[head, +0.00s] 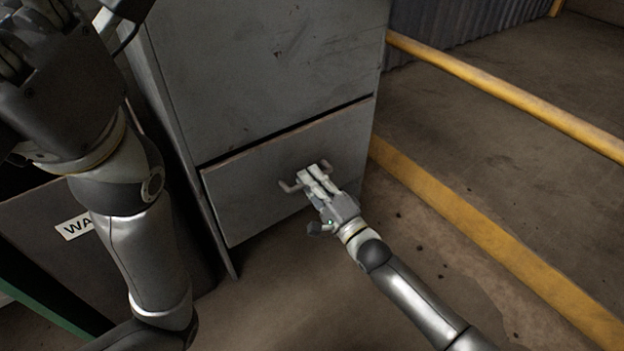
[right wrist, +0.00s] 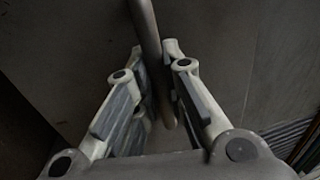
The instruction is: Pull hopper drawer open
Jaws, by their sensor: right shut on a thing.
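The hopper drawer (head: 245,195) is the grey front panel low on a grey metal cabinet. A dark gap runs along its top edge; how far it stands out is hard to tell. Its bar handle (head: 287,187) sits near the middle of the panel. My right gripper (head: 313,173) is shut on the handle, covering part of it. In the right wrist view, the handle (right wrist: 148,40) passes between the two fingers of my right gripper (right wrist: 158,85).
The grey cabinet body (head: 255,65) stands above the drawer. A dark bin with a white label (head: 75,226) is at the left, behind my left arm. A yellow rail (head: 510,92) and a yellow floor kerb (head: 480,235) run along the right. The floor before the drawer is clear.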

